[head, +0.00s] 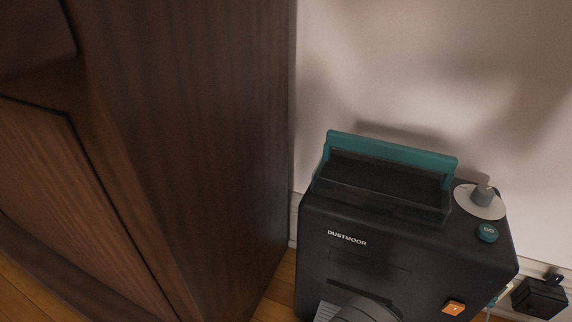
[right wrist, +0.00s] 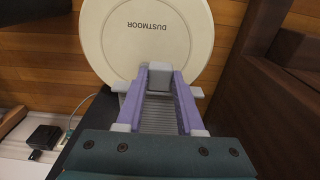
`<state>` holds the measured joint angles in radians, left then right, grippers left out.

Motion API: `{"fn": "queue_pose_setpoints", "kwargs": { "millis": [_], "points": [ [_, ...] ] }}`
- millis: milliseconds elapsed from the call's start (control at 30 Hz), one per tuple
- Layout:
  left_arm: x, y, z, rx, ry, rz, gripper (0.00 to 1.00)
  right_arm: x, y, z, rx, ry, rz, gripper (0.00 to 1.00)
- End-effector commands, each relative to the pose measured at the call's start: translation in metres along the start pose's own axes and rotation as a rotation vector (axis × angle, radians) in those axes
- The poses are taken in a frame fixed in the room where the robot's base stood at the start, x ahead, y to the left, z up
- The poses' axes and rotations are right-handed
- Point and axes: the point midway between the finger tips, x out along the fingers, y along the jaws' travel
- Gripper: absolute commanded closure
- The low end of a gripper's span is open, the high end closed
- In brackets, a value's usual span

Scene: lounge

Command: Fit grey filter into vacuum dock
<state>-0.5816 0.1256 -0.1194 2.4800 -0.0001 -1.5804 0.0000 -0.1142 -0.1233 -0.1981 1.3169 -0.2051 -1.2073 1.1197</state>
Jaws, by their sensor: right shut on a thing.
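The vacuum dock (head: 345,262) is a dark box marked DUSTMOOR, standing against the wall in the head view. A teal-edged flap (head: 392,149) stands up at the back of its top, with a dark recess in front. In the right wrist view my right gripper (right wrist: 157,82), with purple fingers, is shut on a grey block, which I take as the grey filter (right wrist: 159,77). A grey ribbed surface shows between the fingers; I cannot tell whether it belongs to the filter. The head view does not clearly show the filter. My left gripper is in neither view.
A cream disc (right wrist: 150,30) marked DUSTMOOR lies beyond the fingertips. The dock top has a grey knob on a pale disc (head: 480,202) and a teal GO button (head: 487,232). An orange button (head: 453,307) is on its front. A dark wooden cabinet (head: 200,130) stands left; a black adaptor (head: 540,297) is right.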

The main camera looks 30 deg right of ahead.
Motion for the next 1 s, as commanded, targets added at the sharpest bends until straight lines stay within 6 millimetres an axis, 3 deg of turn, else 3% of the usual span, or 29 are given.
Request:
{"fn": "queue_pose_setpoints", "kwargs": {
  "millis": [600, 1000],
  "points": [
    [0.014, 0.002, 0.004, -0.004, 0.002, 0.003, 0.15, 0.003, 0.000, -0.032, 0.000, 0.002, -0.001, 1.00],
    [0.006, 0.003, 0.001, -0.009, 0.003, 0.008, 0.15, 0.000, 0.000, -0.034, -0.001, -0.001, 0.000, 1.00]
  ]
}}
